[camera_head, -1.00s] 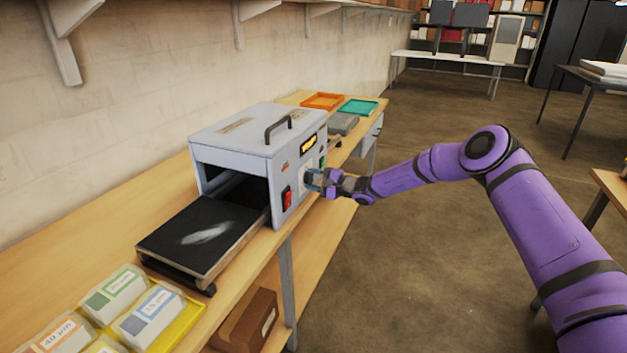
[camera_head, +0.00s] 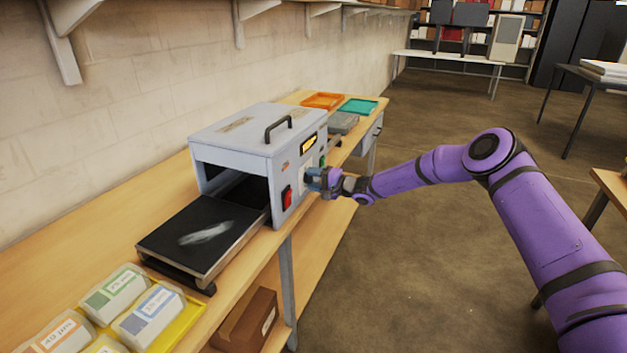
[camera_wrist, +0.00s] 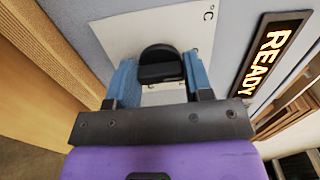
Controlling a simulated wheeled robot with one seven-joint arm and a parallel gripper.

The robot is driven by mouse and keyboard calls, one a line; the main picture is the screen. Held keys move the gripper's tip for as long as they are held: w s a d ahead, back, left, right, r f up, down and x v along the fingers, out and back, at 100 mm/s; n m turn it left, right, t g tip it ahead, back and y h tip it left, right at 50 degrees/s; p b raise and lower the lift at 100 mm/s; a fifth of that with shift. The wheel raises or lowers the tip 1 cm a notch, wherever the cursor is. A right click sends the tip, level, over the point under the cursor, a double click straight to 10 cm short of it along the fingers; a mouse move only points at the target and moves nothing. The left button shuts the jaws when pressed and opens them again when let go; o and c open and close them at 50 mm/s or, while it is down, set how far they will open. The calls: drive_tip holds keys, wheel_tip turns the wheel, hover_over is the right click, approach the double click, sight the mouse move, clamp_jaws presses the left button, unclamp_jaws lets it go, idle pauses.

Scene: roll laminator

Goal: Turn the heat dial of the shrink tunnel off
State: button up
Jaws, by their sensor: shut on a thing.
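The shrink tunnel (camera_head: 235,150) is a grey box with a top handle, standing on the wooden bench. A dark conveyor bed sticks out of its open mouth. Its side panel bears a lit display, reading READY in the wrist view (camera_wrist: 268,52), and a red switch (camera_head: 287,198). The black heat dial (camera_wrist: 160,64) sits on a white plate marked °C. My gripper (camera_wrist: 161,82) is at this panel, its blue fingers on either side of the dial, shut on it. In the head view my gripper (camera_head: 322,181) hides the dial. The dial's markings are mostly hidden.
A yellow tray (camera_head: 182,328) with several labelled packs lies at the bench's near end. An orange tray (camera_head: 322,101) and a teal tray (camera_head: 358,106) lie beyond the tunnel. A brown box (camera_head: 245,320) is below the bench.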

drive_tip(key=o, duration=0.9)
drive_tip(key=v, duration=1)
drive_tip(key=shift+s+d, duration=0.15)
drive_tip(key=shift+d, duration=0.25)
